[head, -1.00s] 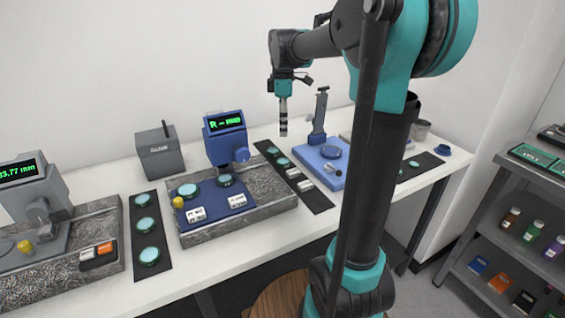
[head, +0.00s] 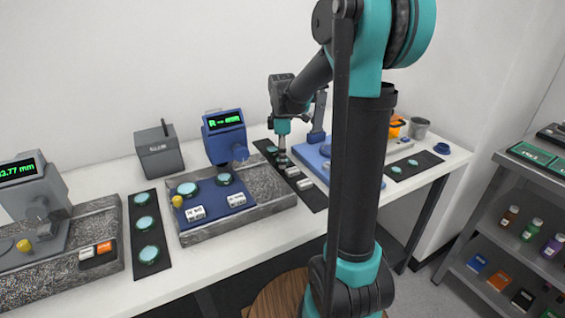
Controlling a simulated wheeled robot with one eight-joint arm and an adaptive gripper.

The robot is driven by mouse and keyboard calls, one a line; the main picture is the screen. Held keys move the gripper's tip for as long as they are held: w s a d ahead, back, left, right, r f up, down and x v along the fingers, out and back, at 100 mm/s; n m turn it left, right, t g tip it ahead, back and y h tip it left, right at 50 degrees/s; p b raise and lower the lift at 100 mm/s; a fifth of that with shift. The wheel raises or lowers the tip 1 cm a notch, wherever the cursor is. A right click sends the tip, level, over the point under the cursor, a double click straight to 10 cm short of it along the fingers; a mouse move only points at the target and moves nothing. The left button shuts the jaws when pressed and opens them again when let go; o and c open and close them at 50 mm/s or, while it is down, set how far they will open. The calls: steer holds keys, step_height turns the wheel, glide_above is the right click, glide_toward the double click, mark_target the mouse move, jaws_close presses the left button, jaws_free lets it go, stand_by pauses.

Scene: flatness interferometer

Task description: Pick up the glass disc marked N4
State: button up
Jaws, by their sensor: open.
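Teal glass discs lie in several places, and no N4 mark is readable on any of them. Several sit on the left black strip (head: 134,262), one of them the middle disc (head: 148,223). Two more, a left disc (head: 187,189) and a right disc (head: 223,179), lie on the blue mat (head: 235,211). A disc (head: 271,149) lies on the middle black strip (head: 313,200), close to my gripper. My gripper (head: 282,160) points down, low over that strip among small pale blocks. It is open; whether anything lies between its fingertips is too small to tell.
A blue gauge (head: 225,140) stands on a granite base left of my gripper; a blue stand (head: 317,137) is close on the right. A grey box (head: 158,155) stands behind. A shelf cart (head: 500,215) is at far right. My arm hides part of the bench.

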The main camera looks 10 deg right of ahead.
steer(key=shift+f, duration=0.1)
steer(key=shift+c, duration=0.3)
steer(key=c, duration=1.2)
